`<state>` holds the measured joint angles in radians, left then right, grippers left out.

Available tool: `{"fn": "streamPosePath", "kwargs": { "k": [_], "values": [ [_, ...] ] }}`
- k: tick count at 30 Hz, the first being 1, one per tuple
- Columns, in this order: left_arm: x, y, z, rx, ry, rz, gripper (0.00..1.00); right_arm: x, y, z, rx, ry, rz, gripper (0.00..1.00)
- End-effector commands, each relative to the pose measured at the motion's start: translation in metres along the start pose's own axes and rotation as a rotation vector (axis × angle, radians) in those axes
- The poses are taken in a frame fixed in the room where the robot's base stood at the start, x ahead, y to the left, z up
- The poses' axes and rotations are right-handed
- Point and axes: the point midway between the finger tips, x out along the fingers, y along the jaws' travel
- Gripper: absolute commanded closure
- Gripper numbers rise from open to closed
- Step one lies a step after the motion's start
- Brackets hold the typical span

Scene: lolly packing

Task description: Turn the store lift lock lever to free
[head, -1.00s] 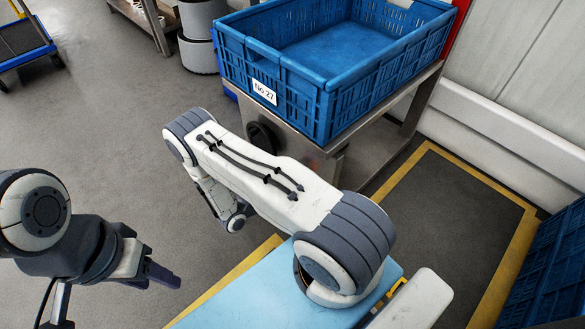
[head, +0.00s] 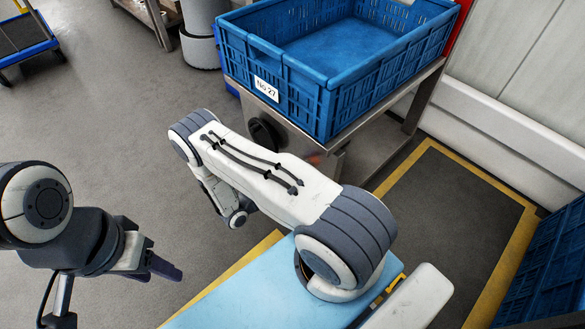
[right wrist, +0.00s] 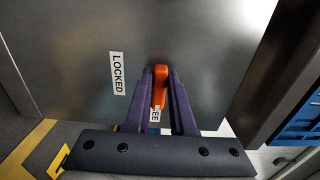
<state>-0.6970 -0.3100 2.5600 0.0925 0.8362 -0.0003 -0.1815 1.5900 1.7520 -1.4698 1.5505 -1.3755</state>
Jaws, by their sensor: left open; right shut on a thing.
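The orange lock lever (right wrist: 160,86) shows in the right wrist view on a steel panel. My right gripper (right wrist: 160,100) is shut on the lever, with a dark purple finger on each side of it. A "LOCKED" label (right wrist: 117,73) is on the panel to the left. A label (right wrist: 155,114) partly hidden by the fingers and lever shows only "EE"; the lever lies over it. In the head view the right gripper and the lever are hidden behind my right arm. My left gripper (head: 166,270) is at the lower left, open and empty, away from the stand.
A blue crate (head: 300,105), marked "No 27", sits on a steel stand (head: 372,150) with a dark round part (head: 263,134) on its side. Another blue crate (head: 548,262) is at the right edge. Yellow floor lines (head: 482,178) run beside the stand.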

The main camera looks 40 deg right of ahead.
Motion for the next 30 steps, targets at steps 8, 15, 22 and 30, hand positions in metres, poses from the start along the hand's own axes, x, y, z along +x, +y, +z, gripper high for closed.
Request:
{"fn": "streamPosePath", "kwargs": {
  "k": [8, 15, 22, 30],
  "values": [
    [0.000, 0.000, 0.000, 0.000, 0.000, 0.000, 0.50, -0.001, 0.001, -0.001, -0.015, 0.000, 0.002, 1.00],
    [0.000, 0.000, 0.000, 0.000, 0.000, 0.000, 0.50, -0.001, 0.001, -0.001, -0.014, 0.000, 0.002, 0.62],
    [0.000, 0.000, 0.000, 0.000, 0.000, 0.000, 0.50, 0.000, 0.001, -0.001, -0.012, 0.001, 0.001, 0.47],
    [-0.005, 0.000, 0.000, 0.000, 0.000, 0.000, 0.50, -0.013, -0.001, 0.001, -0.012, -0.004, 0.000, 0.47]
  ]
}}
